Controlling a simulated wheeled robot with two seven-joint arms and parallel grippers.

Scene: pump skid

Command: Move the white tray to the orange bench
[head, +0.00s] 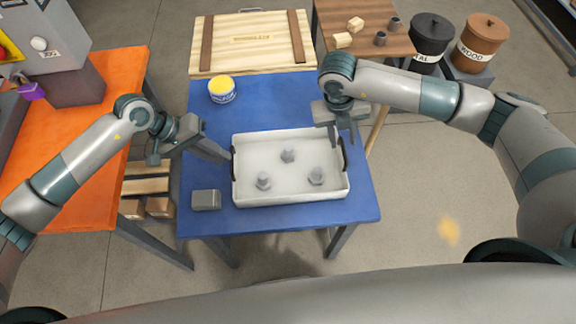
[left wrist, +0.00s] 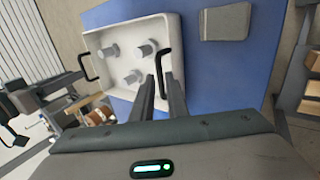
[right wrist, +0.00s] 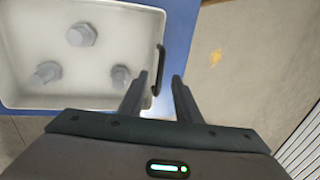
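The white tray (head: 290,198) sits flat on the blue table, with three grey bolt-like parts inside. It has a black handle on its left side (head: 233,163) and one on its right side (head: 344,153). My left gripper (head: 226,158) is at the left handle. In the left wrist view its fingers (left wrist: 161,78) stand apart with the handle (left wrist: 163,65) between their tips. My right gripper (head: 343,140) is at the right handle. In the right wrist view its fingers (right wrist: 160,76) stand apart, and the handle (right wrist: 158,68) lies between them, nearer the left finger. The orange bench (head: 75,150) is at the left.
The blue table (head: 280,222) also holds a yellow-topped can (head: 221,90) and a grey block (head: 206,200). A wooden crate lid (head: 252,42) lies behind. A grey machine (head: 60,60) stands at the orange bench's back. The bench's front part is clear. A floor gap separates bench and table.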

